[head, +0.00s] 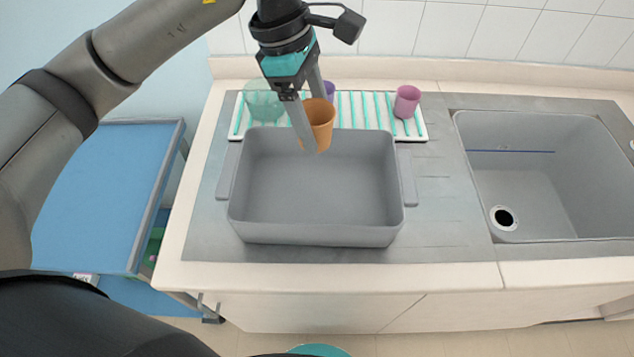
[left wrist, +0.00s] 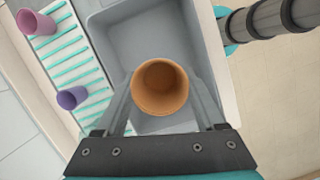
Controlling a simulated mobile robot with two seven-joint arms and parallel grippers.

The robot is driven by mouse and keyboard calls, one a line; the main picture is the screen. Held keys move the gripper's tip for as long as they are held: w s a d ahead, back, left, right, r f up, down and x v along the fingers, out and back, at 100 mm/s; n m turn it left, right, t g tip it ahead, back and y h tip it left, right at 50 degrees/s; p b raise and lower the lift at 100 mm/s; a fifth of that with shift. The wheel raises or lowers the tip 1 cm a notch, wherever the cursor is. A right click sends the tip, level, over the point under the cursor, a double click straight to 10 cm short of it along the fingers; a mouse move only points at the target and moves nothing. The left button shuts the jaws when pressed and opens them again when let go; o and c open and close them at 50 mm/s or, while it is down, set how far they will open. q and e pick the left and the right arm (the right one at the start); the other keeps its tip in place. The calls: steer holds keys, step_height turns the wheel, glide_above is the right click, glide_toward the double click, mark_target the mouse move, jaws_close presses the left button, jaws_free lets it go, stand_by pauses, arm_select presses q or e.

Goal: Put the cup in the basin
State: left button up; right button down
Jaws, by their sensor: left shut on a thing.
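An orange cup (head: 319,122) is held by my left gripper (head: 312,138) above the back part of the grey basin (head: 245,215). In the left wrist view the orange cup (left wrist: 160,88) sits between the two fingers of the gripper (left wrist: 162,100), its open mouth facing the camera. The basin (left wrist: 205,35) lies below the cup in that view. The basin is empty in the head view and stands on the counter. My right gripper is not seen in the head view.
Behind the basin, a white rack (head: 376,115) with teal bars holds a pink cup (head: 407,101), a purple cup (head: 329,90) partly hidden by my gripper, and a translucent green bowl (head: 262,104). A sink (head: 560,190) is at right, a blue-topped cart (head: 100,195) at left.

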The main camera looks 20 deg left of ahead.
arm_select(q)
steer(key=r+n, duration=0.1)
steer(key=r+n+p, duration=0.1)
steer(key=n, duration=0.1)
steer(key=shift+w+r+t, duration=0.25)
steer(key=shift+w+t, duration=0.15)
steer(key=shift+f+n, duration=0.15)
steer(key=shift+n, duration=0.15)
glide_toward(323, 196)
steer(key=x, duration=0.5)
steer(key=shift+d, duration=0.15)
steer(key=shift+f, duration=0.15)
steer(key=o, duration=1.3)
steer(key=shift+r, duration=0.2)
steer(key=v, duration=1.2)
steer(key=shift+s+d+r, duration=0.1)
